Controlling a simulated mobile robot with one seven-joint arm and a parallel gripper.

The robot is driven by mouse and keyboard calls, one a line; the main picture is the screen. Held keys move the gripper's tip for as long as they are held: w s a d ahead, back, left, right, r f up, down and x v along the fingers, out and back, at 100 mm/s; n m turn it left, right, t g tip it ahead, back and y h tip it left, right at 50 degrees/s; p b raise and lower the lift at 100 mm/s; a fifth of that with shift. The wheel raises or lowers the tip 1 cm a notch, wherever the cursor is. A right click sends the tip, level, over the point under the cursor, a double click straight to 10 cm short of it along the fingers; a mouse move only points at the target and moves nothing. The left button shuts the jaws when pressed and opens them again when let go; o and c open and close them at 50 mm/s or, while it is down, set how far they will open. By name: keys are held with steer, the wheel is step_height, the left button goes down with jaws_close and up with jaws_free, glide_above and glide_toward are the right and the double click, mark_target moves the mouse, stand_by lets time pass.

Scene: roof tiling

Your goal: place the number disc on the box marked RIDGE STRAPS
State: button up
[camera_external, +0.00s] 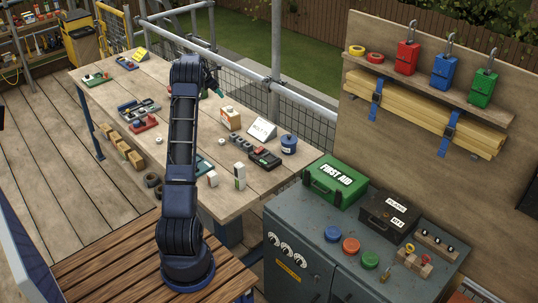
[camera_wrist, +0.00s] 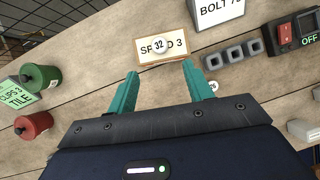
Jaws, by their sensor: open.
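A small white disc numbered 32 (camera_wrist: 159,44) shows in the wrist view, in front of the lettering on a tan box with a white label (camera_wrist: 178,50). Only "SP", "D" and "3" are readable beside it. A second small pale disc (camera_wrist: 213,86) shows beside my right finger, perhaps numbered 26. My gripper (camera_wrist: 160,70) is open, its teal fingers apart with nothing between them, pointing toward the tan box. In the external view my gripper (camera_external: 217,90) is partly hidden behind my arm, over the bench. No marking RIDGE STRAPS is readable in either view.
The wooden bench (camera_external: 192,94) holds a BOLT 72 sign (camera_external: 262,130), grey blocks (camera_wrist: 232,52) and a switch unit (camera_wrist: 293,33). A cabinet (camera_external: 300,245) stands at front right.

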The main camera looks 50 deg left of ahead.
steer(key=s+d+r+m, duration=0.1)
steer(key=d+r+m, duration=0.4)
steer(key=d, duration=0.5)
steer(key=s+d+r+m, duration=0.1)
steer(key=d+r+m, duration=0.1)
steer(key=d+r, duration=0.75)
steer(key=s+d+r+m, duration=0.1)
steer(key=d+r+m, duration=0.3)
steer(key=d, duration=0.8)
steer(key=s+d+r+m, duration=0.2)
steer(key=s+d+m, duration=0.15)
steer(key=d, duration=0.25)
steer(key=s+d+r+m+g, duration=0.1)
steer(key=s+d+r+m, duration=0.1)
steer(key=s+d, duration=0.3)
steer(key=s+d+r+m, duration=0.2)
steer(key=s+d+m, duration=0.1)
steer(key=d, duration=0.4)
steer(key=s+d+f+m, duration=0.2)
steer(key=s+d+m, duration=0.3)
steer(key=s, duration=0.4)
steer(key=s+d+f+m+y, duration=0.1)
steer(key=s+d+f+m, duration=0.2)
steer(key=s+d, duration=0.3)
steer(key=s+d+f+m, duration=0.2)
steer(key=s+d+m, duration=0.4)
steer(key=s, duration=0.6)
steer(key=shift+f+m, duration=0.3)
steer(key=shift+m, duration=0.05)
